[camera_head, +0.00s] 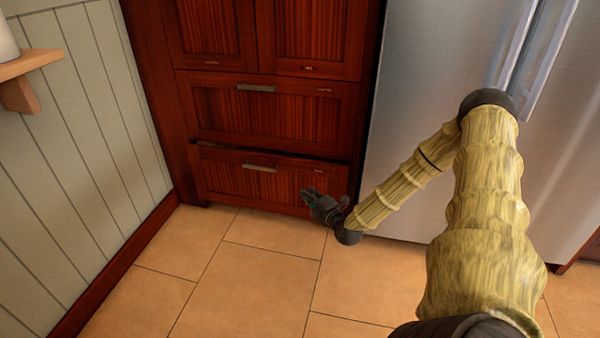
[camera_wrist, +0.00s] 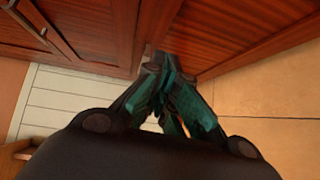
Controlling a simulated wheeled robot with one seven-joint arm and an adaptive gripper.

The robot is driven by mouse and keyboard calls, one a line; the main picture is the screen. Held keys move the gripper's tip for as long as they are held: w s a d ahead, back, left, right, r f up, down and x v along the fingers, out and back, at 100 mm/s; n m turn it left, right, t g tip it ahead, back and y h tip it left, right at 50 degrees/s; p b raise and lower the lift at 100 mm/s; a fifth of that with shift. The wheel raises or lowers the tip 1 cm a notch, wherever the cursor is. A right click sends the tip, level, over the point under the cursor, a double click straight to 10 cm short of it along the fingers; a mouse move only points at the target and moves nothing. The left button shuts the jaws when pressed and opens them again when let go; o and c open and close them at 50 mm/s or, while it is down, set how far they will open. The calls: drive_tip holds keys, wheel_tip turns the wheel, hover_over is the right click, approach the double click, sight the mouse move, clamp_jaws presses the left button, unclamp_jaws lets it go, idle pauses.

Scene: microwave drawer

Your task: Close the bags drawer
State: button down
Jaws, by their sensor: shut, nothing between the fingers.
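The bottom drawer of the red-brown wooden cabinet, likely the bags drawer (camera_head: 232,178), stands slightly out, with a dark gap along its top edge. Its metal bar handle (camera_head: 259,167) is at the upper middle of its front. My gripper (camera_head: 312,196) is shut and empty, low at the right part of this drawer front. Whether it touches the front I cannot tell. In the wrist view the teal fingers (camera_wrist: 160,68) are together, close to reddish wood panels; the fingers hide part of the wood.
The drawer above (camera_head: 275,115) looks flush, with cupboard doors (camera_head: 210,35) over it. A steel fridge (camera_head: 410,90) stands at right, beside the cabinet. A panelled wall (camera_head: 75,130) is at left. The tiled floor (camera_head: 240,265) in front is clear.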

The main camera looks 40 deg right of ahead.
drive_tip(key=shift+s+r+t, duration=0.5)
drive_tip(key=shift+s+r, duration=0.4)
drive_tip(key=shift+r, duration=0.15)
drive_tip(key=b, duration=0.7)
approach(293, 163)
drive_tip(key=w+a, duration=0.2)
drive_tip(key=a, duration=0.1)
drive_tip(key=w+d+b, duration=0.1)
drive_tip(key=d, duration=0.1)
drive_tip(key=w+d+b, duration=0.1)
drive_tip(key=shift+w+d, duration=0.25)
drive_tip(key=shift+d, duration=0.15)
